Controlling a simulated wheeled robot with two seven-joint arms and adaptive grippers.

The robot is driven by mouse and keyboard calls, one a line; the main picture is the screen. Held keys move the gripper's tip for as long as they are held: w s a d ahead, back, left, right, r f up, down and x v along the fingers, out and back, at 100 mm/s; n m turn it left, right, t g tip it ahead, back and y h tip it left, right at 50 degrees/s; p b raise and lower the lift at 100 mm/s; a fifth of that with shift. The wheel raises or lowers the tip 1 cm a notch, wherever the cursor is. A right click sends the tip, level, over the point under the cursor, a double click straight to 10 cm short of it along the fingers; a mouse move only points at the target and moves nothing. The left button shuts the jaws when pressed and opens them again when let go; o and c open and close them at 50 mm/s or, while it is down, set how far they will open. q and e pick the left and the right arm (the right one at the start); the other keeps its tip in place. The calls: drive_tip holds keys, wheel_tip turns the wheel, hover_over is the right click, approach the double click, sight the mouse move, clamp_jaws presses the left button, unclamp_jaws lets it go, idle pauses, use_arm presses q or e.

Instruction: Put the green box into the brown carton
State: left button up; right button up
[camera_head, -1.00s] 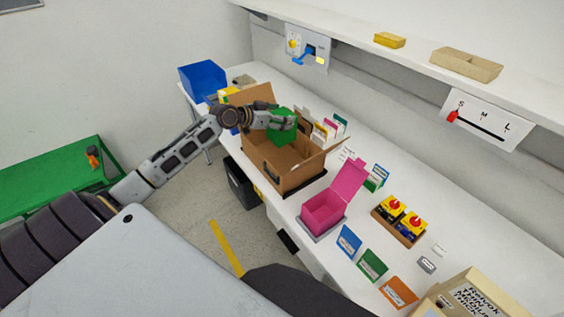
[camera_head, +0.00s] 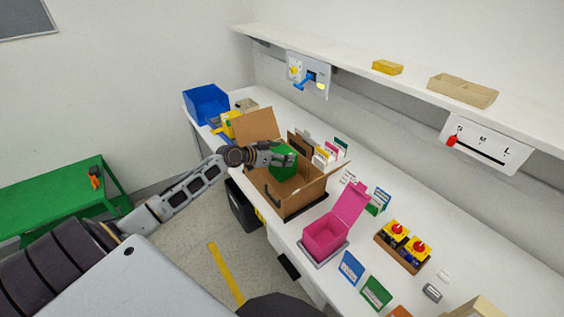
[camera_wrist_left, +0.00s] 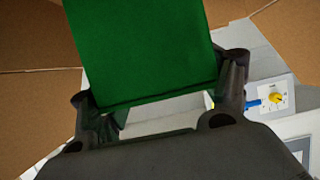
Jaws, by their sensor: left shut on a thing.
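The green box (camera_head: 283,166) is held by my left gripper (camera_head: 282,158), over the open brown carton (camera_head: 304,199) in the head view. The box appears at or within the carton's opening; its exact height against the rim is hard to tell. In the left wrist view the green box (camera_wrist_left: 145,48) sits between the two dark fingers of my left gripper (camera_wrist_left: 160,95), with brown cardboard (camera_wrist_left: 35,95) behind it. The carton's flaps stand open. My right gripper is not in view.
A pink open box (camera_head: 325,238) stands just right of the carton. Several cards stand behind the carton. A blue bin (camera_head: 206,105) and a yellow item (camera_head: 230,124) are at the far left of the white table. A shelf (camera_head: 400,88) runs above.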

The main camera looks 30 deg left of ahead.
use_arm(q)
drive_tip(key=shift+f, duration=1.85)
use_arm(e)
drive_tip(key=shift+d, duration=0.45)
use_arm(q)
drive_tip(key=shift+f+b, duration=0.35)
drive_tip(key=shift+b, duration=0.1)
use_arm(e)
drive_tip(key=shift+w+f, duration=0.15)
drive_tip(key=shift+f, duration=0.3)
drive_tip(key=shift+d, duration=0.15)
use_arm(q)
drive_tip(key=shift+f+b, duration=0.25)
drive_tip(key=shift+b, duration=0.05)
drive_tip(key=o, duration=1.3)
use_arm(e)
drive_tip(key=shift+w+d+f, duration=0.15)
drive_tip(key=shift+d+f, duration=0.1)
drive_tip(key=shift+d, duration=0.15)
